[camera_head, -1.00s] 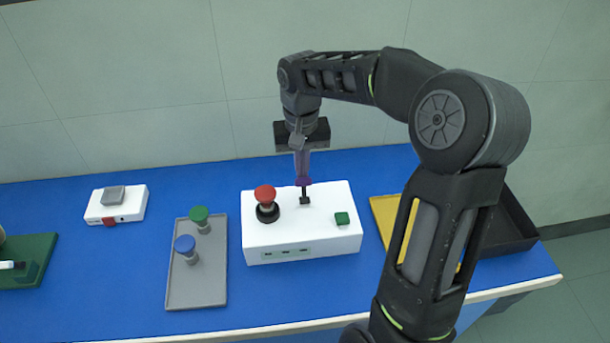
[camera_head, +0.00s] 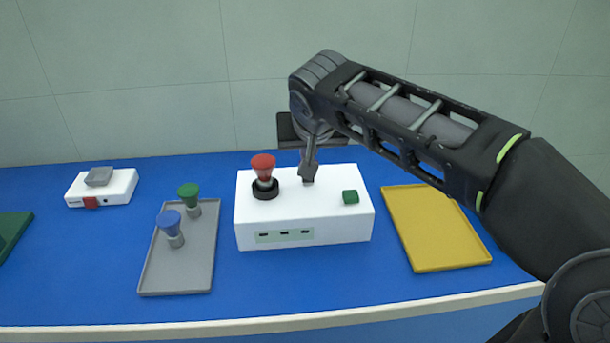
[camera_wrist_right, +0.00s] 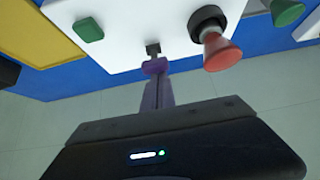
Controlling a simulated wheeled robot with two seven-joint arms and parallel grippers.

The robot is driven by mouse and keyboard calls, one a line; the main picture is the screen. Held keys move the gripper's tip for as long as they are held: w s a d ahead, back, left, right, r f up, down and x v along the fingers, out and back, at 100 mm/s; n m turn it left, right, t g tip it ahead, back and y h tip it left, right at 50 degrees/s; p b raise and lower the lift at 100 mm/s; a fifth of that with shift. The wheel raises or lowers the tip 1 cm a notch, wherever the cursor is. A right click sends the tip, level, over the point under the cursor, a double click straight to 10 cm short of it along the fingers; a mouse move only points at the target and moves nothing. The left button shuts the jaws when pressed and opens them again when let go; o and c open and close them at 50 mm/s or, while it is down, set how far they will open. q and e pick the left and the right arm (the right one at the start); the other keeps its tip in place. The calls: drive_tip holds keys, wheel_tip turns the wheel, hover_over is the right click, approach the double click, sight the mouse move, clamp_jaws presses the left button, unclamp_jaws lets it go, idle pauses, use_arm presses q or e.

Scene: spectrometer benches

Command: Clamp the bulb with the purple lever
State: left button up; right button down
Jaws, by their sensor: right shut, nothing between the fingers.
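A red bulb (camera_head: 263,168) stands upright in a black round socket on top of a white box (camera_head: 303,236). It also shows in the right wrist view (camera_wrist_right: 221,52). Right of the bulb, the purple lever (camera_wrist_right: 155,67) rises from a small black base on the box. My left gripper is out of view.
A green button (camera_head: 350,197) sits on the box's right side. A grey tray (camera_head: 180,270) with a green bulb (camera_head: 188,193) and a blue bulb (camera_head: 169,222) lies left. An empty yellow tray (camera_head: 430,230) lies right. A small white device (camera_head: 120,187) stands far left.

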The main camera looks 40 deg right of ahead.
use_arm(q)
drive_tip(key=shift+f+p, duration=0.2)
drive_tip(key=shift+p, duration=0.65)
use_arm(e)
drive_tip(key=shift+r, duration=0.1)
use_arm(q)
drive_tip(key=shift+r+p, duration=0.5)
drive_tip(key=shift+p, duration=0.05)
use_arm(e)
drive_tip(key=shift+r, duration=0.7)
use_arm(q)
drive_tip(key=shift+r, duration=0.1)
use_arm(e)
drive_tip(key=shift+r, duration=0.1)
drive_tip(key=shift+w+d+r, duration=0.2)
use_arm(q)
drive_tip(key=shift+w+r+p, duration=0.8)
drive_tip(key=shift+p, duration=0.05)
use_arm(e)
drive_tip(key=w+v, duration=0.1)
drive_tip(key=v, duration=0.8)
drive_tip(key=shift+d+r, duration=0.2)
drive_tip(key=shift+r, duration=0.25)
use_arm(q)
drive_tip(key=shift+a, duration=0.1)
use_arm(e)
drive_tip(key=shift+s, duration=0.1)
